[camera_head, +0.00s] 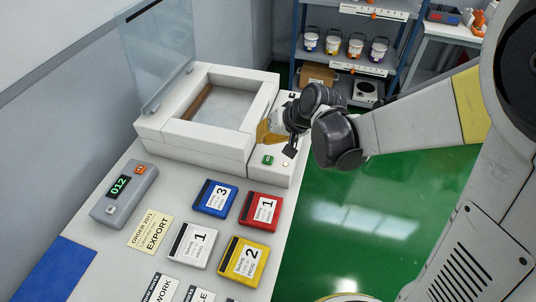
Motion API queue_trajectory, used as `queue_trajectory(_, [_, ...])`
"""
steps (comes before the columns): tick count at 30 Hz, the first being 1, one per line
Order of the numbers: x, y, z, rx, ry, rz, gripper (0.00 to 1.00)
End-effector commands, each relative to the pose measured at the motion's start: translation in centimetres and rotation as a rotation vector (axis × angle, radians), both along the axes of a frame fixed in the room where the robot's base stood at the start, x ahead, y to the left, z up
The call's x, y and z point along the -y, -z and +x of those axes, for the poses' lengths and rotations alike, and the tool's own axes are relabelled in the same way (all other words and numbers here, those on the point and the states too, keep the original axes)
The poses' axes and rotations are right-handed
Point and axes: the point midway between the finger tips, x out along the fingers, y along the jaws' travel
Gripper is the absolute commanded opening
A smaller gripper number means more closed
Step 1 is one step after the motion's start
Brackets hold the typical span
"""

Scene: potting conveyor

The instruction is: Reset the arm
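My arm comes in from the right, and its dark wrist joints hang over the right edge of the white box machine (257,165). My gripper (283,140) is small and partly hidden by the wrist; it points toward the machine's right side, near a green button (268,160). A tan-yellow patch shows beside it, and I cannot tell whether it is part of the gripper or a separate thing. Whether the fingers are open or shut does not show, nor whether they hold or touch anything.
A clear raised lid (160,55) stands at the machine's back left. On the white table lie blue (215,197), red (259,209), white (193,245) and yellow (243,260) boxes, a grey display unit (123,194) and a label card (150,233). Green floor (390,215) is clear; shelves (352,48) stand behind.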

Motion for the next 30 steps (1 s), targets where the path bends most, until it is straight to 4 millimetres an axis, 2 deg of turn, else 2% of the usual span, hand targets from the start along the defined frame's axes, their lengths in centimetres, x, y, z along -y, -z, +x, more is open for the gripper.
queue_trajectory(23, [0.1,0.0,-0.1,0.001,0.001,-0.002,0.0])
queue_trajectory(26, [0.8,-0.8,-0.6,0.008,0.01,-0.017,0.0])
queue_trajectory(30, [3.6,-3.3,-2.9,0.032,0.038,-0.079,0.0])
